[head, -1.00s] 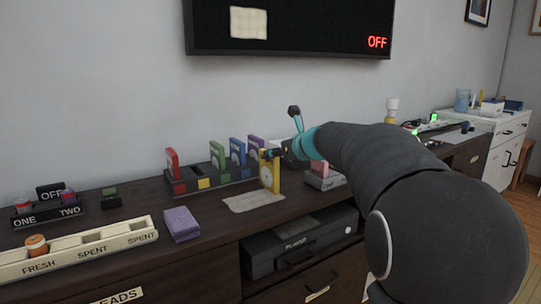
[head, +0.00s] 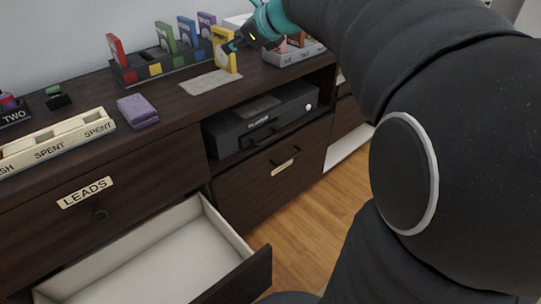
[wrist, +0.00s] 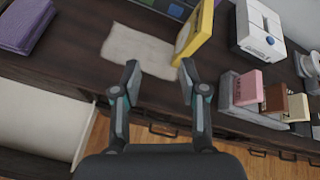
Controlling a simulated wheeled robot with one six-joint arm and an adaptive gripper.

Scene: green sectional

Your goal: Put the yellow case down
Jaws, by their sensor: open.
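The yellow case (head: 224,50) stands upright on the dark cabinet top, at the right edge of a pale cloth (head: 212,82). In the wrist view the yellow case (wrist: 197,32) is beyond my right finger, and the cloth (wrist: 137,50) lies beyond both fingers. My gripper (head: 231,46) is beside the case in the head view. In the wrist view my gripper (wrist: 158,78) is open, with nothing between its fingertips. I cannot tell whether the right finger touches the case.
A rack (head: 180,65) with red, green, blue and purple cases stands behind the cloth. A grey tray (head: 293,54) of small boxes is on the right. A purple folded cloth (head: 137,110) lies left. An open drawer (head: 165,262) juts out below.

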